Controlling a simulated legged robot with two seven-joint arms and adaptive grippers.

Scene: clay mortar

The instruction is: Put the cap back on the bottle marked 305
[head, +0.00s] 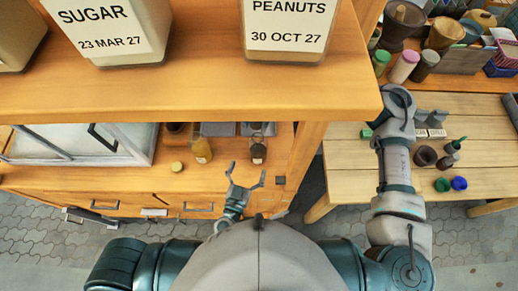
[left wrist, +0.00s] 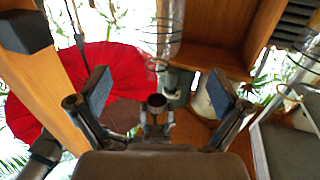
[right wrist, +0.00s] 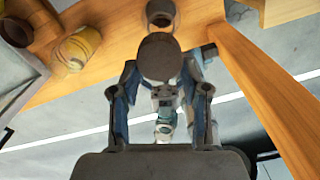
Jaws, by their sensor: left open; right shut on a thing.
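Two bottles stand on the counter under the shelf, one with yellow contents (head: 202,150) and one dark (head: 258,150). Their markings are too small to read, so I cannot tell which is 305. In the right wrist view the yellow bottle (right wrist: 80,47) is upper left and another bottle (right wrist: 162,12) is at the top edge. My right gripper (right wrist: 160,72) is shut on a dark brown round thing (right wrist: 160,52), seemingly a cap; the upper shelf hides this gripper in the head view. My left gripper (head: 245,176) is open and empty in front of the dark bottle; its fingers (left wrist: 160,92) are spread.
A yellow-green lid (head: 177,167) lies on the counter left of the bottles. The upper shelf (head: 200,91) carries labelled jars and overhangs the counter. A glass-sided case (head: 75,148) stands left. A slatted table (head: 350,150) with pots is right.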

